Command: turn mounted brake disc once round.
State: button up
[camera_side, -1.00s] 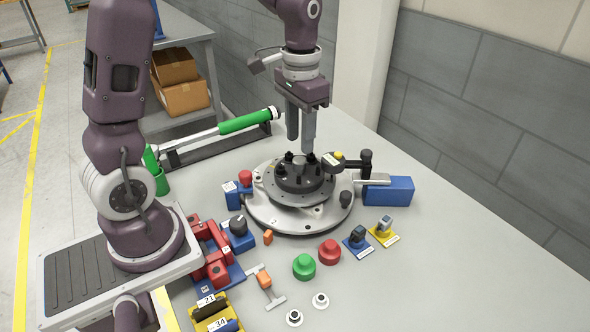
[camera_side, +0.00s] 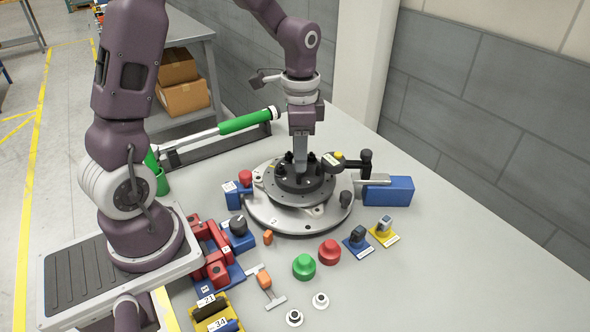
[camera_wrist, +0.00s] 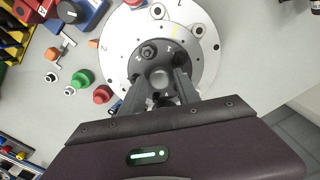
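The dark grey disc (camera_side: 272,188), which I take as the brake disc, lies flat on a round silver plate (camera_side: 262,214). A raised dark hub with several black studs sits at its middle, around a short grey centre post. The disc also shows in the wrist view (camera_wrist: 196,50). My gripper (camera_side: 300,170) points straight down over the hub. In the wrist view my gripper (camera_wrist: 163,76) has its two fingers apart, one on each side of the centre post (camera_wrist: 160,77). I see no clear contact with the post. The fingers overlap in the side view.
A black arm with a yellow knob (camera_side: 338,155) reaches over the disc's right edge from a blue block (camera_side: 388,190). A red-topped blue clamp (camera_side: 243,182) stands left. Red (camera_side: 329,251) and green (camera_side: 304,266) knobs lie in front. A green-handled tool (camera_side: 245,122) rests behind.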

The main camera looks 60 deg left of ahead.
jog(key=m, duration=0.7)
jog(key=shift+m, duration=0.3)
jog(key=m, duration=1.2)
jog(key=shift+m, duration=0.3)
jog(key=m, duration=0.4)
jog(key=shift+m, duration=0.4)
grip_shut()
